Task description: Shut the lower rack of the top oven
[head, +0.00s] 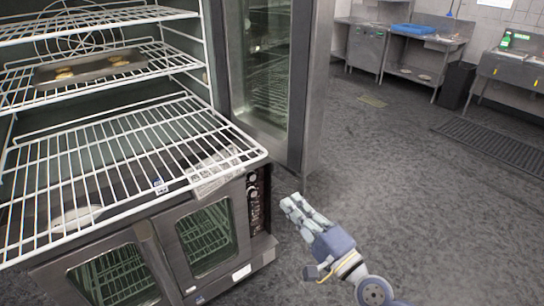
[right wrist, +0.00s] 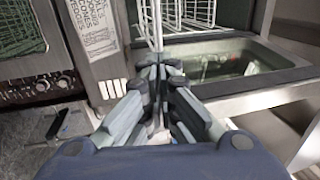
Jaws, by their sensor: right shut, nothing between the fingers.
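The top oven's lower rack (head: 120,150) is a white wire shelf. It is slid far out of the oven cavity, over the top of the lower oven. My right gripper (head: 292,204) is to the right of the rack's front right corner in the head view, apart from it in the picture. In the right wrist view the gripper (right wrist: 161,70) has its fingers together with nothing between them. White wires (right wrist: 197,12) show beyond the fingertips there; whether they touch cannot be told. My left gripper is not in view.
A tray (head: 75,73) with baked pieces sits on a higher rack inside. The oven's glass door (head: 268,65) stands open at the right side. The lower oven (head: 165,250) has closed glass doors and a knob panel (head: 258,200). Floor (head: 400,170) to the right is clear.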

